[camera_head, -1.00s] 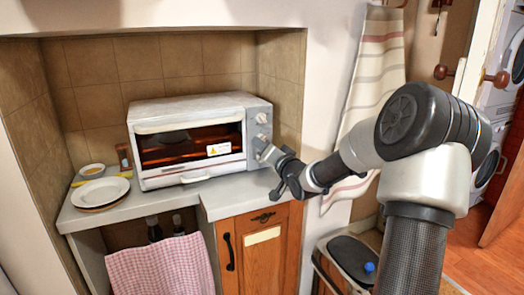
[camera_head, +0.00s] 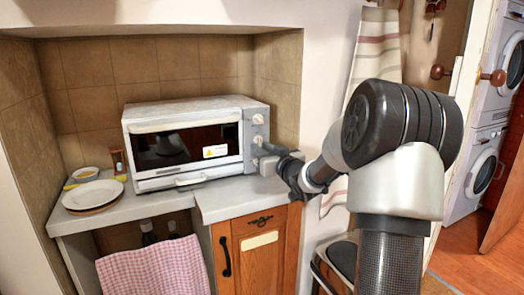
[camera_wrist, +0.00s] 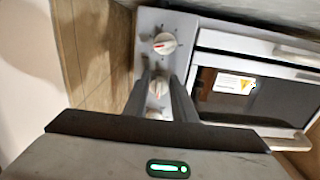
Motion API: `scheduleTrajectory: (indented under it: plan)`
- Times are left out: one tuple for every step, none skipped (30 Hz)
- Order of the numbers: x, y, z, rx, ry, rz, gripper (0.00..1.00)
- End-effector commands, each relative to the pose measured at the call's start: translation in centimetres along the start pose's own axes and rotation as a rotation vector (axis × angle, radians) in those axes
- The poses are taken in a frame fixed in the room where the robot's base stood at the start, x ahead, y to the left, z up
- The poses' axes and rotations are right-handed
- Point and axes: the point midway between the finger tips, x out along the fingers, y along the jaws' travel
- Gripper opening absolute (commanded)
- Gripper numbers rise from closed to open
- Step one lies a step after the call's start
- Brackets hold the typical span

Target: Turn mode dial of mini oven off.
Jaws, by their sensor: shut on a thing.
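The white mini oven (camera_head: 184,112) stands on the counter in the tiled alcove, its door closed and window dark. Its dials run in a column on the panel right of the door. The top dial (camera_head: 258,119) is clear of my gripper. My gripper (camera_head: 264,146) reaches the panel from the right. In the wrist view, which shows the oven upside down, my gripper (camera_wrist: 162,76) is shut on the middle dial (camera_wrist: 158,87), partly hidden between the fingers. Another dial (camera_wrist: 165,43) with a red mark sits free beyond the fingertips. The dial markings are too small to read.
Stacked plates (camera_head: 93,195), a small bowl (camera_head: 86,173) and an hourglass-like item (camera_head: 118,161) stand left of the oven. A checked pink cloth (camera_head: 153,266) hangs below the counter, beside a wooden cupboard (camera_head: 277,245). A striped curtain (camera_head: 372,50) hangs behind my arm.

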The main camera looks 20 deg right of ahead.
Motion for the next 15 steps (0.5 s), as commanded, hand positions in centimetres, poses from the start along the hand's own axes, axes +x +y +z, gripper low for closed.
scheduleTrajectory:
  plan:
    - [0.02, 0.02, -0.12, -0.01, 0.002, 0.0, 0.02]
    - [0.02, 0.03, -0.13, -0.016, 0.002, 0.0, 0.02]
    - [0.02, 0.05, -0.12, -0.021, 0.002, 0.0, 0.02]
    - [0.01, 0.06, -0.12, -0.024, 0.002, 0.001, 0.02]
    - [0.01, 0.07, -0.12, -0.027, 0.002, 0.001, 0.02]
    - [0.01, 0.08, -0.13, -0.029, 0.002, 0.001, 0.02]
    - [0.01, 0.09, -0.13, -0.03, 0.002, 0.001, 0.02]
    - [0.01, 0.09, -0.13, -0.031, 0.002, 0.001, 0.02]
    - [0.01, 0.09, -0.13, -0.031, 0.002, 0.001, 0.02]
    - [0.01, 0.09, -0.14, -0.031, 0.003, 0.001, 0.02]
    - [0.01, 0.09, -0.14, -0.031, 0.003, 0.001, 0.02]
    - [0.01, 0.09, -0.14, -0.031, 0.003, 0.001, 0.02]
    - [0.01, 0.09, -0.15, -0.031, 0.003, 0.001, 0.02]
    - [0.01, 0.09, -0.15, -0.031, 0.003, 0.001, 0.02]
    - [0.01, 0.09, -0.15, -0.03, 0.003, 0.001, 0.02]
